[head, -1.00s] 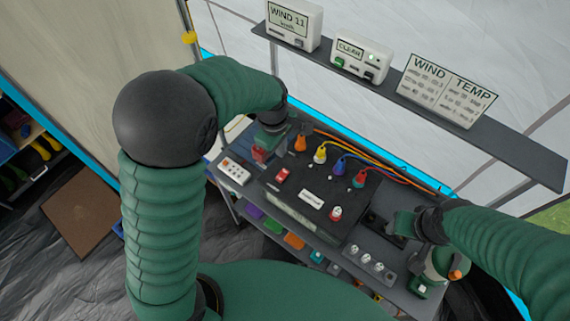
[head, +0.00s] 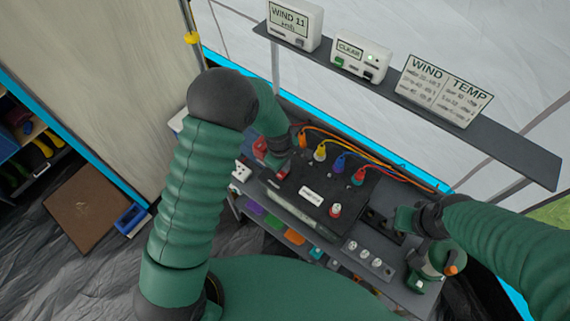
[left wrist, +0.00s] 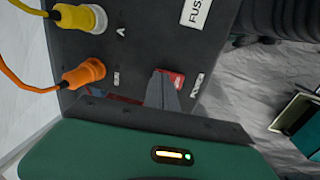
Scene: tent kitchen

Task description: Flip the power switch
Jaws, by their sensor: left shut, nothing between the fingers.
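The power switch is a small red rocker on top of the black power box (head: 322,178). In the left wrist view the red switch (left wrist: 178,80) sits beside the word POWER, partly hidden behind my gripper finger. My left gripper (left wrist: 163,82) is shut and empty, its tip right at the switch. I cannot tell whether it touches. In the head view my left gripper (head: 277,166) hangs over the box's left end and covers much of the switch there. My right gripper (head: 403,221) is over the bench's right side; its jaw opening is unclear.
Orange, yellow (head: 320,152), blue and red plugs with cables line the box's back. A red-topped knob (head: 335,210) stands at its front right. A white socket strip (head: 242,173) lies at left. A shelf (head: 520,160) with displays hangs above. A row of knobs (head: 364,252) lies right.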

